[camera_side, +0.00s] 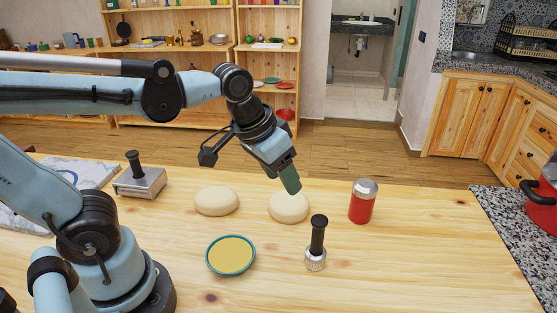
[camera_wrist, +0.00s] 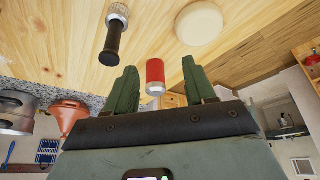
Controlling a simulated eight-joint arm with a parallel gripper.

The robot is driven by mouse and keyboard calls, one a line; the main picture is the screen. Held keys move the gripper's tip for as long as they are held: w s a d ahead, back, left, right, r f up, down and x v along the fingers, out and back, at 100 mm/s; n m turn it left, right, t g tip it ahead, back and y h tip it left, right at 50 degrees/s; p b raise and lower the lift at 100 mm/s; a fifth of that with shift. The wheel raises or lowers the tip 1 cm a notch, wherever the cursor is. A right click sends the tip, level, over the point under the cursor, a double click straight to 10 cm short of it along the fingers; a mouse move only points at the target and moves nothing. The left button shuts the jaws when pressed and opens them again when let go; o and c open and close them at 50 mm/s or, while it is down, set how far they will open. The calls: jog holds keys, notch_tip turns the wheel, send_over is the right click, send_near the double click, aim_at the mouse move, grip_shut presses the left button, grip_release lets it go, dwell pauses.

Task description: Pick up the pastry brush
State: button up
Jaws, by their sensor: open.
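A black-handled tool (camera_side: 317,238) with a pale, ridged round head stands upright, handle up, on the wooden table. It may be the pastry brush, but I cannot make out bristles. It also shows in the wrist view (camera_wrist: 112,42) at the upper left, outside the space between my fingers. My gripper (camera_side: 290,184) points down and to the right above the table, behind the tool in the side view. In the wrist view its two green fingers (camera_wrist: 158,66) are spread apart with nothing held between them.
A red shaker (camera_side: 362,203) stands right of my gripper. Two dough rounds (camera_side: 216,201) (camera_side: 289,208) lie nearby, one close below it. A teal-rimmed yellow dish (camera_side: 231,256) sits in front. A metal block with a black handle (camera_side: 139,180) stands left. The table's front right is clear.

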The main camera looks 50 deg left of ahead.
aim_at(318, 233)
jog(key=w+d+g, duration=0.1)
jog(key=d, duration=0.1)
jog(key=d+r+g, duration=0.1)
jog(key=d+g, duration=0.1)
jog(key=d, duration=0.1)
jog(key=w+d+r+g, duration=0.1)
jog(key=d, duration=0.1)
jog(key=shift+w+d+g, duration=0.3)
jog(key=shift+w+d, duration=0.05)
jog(key=shift+d, duration=0.05)
jog(key=shift+d+f, duration=0.2)
jog(key=shift+f, duration=5.8)
jog(key=shift+c, duration=0.4)
grip_shut()
